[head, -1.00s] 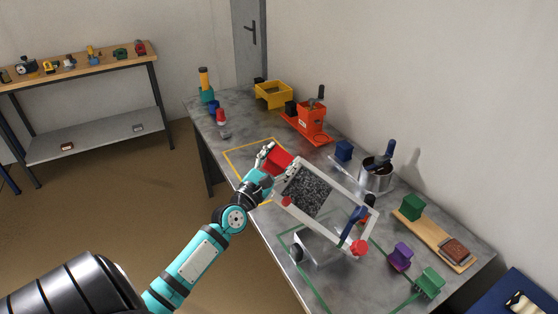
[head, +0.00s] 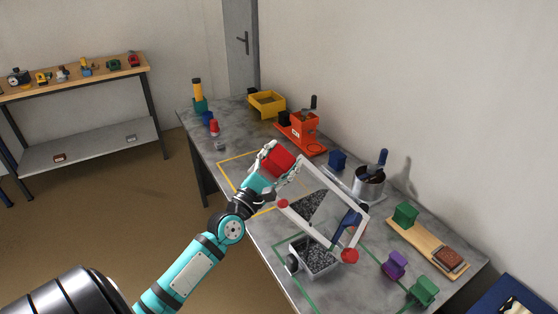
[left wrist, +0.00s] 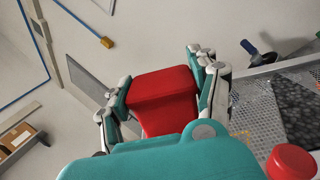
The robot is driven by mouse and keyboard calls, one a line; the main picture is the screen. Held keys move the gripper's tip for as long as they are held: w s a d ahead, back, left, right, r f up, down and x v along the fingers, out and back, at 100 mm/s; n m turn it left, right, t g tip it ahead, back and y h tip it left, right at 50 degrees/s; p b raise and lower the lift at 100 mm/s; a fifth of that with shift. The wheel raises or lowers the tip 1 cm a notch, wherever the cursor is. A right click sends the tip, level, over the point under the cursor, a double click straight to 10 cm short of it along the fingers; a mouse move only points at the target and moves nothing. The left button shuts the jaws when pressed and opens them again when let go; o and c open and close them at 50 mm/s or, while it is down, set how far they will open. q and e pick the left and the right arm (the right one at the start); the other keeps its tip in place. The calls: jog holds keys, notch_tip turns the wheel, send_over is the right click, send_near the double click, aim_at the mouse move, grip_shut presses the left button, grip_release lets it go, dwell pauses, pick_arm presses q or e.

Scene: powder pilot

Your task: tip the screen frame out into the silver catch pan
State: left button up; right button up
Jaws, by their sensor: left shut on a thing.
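My left gripper (head: 277,160) is shut on the red handle (left wrist: 165,100) of the screen frame. The white screen frame (head: 331,181) has red corner knobs and is held steeply tilted above the bench, its low side over the silver catch pan (head: 318,276). Dark granules (head: 309,205) still lie on part of the mesh, and dark granules also fill the pan's floor. In the left wrist view, bare mesh (left wrist: 245,108) shows beside a dark patch of granules. My right gripper is in neither view.
A blue-handled tool (head: 347,226) shows by the frame's lower side. A metal pot (head: 368,186) stands behind the frame. A wooden board (head: 424,244) with a green block, plus purple (head: 395,265) and green (head: 424,290) pieces, lie to the right. An orange machine (head: 302,129) stands farther back.

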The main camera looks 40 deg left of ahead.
pick_arm(q)
jog(key=shift+s+d+r+m+t+h, duration=0.2)
jog(key=shift+d+r+m, duration=0.25)
jog(key=shift+r, duration=0.2)
jog(key=shift+s+d+r+m+t+h, duration=0.1)
jog(key=shift+s+d+r+m+h, duration=0.1)
jog(key=shift+d+r+m, duration=0.35)
jog(key=s+d+r+m+h+b, duration=0.1)
jog(key=s+d+m+h+b, duration=0.1)
jog(key=d+m+h, duration=0.2)
jog(key=s+d+r+m+h+b, duration=0.1)
jog(key=d+m+h, duration=0.3)
jog(key=d+m, duration=0.4)
jog(key=s+r+m, duration=0.1)
jog(key=m, duration=0.1)
jog(key=shift+s+d+m+h+b, duration=0.2)
jog(key=shift+d+m+h+b, duration=0.05)
jog(key=shift+m+h+b, duration=0.15)
jog(key=shift+f, duration=0.1)
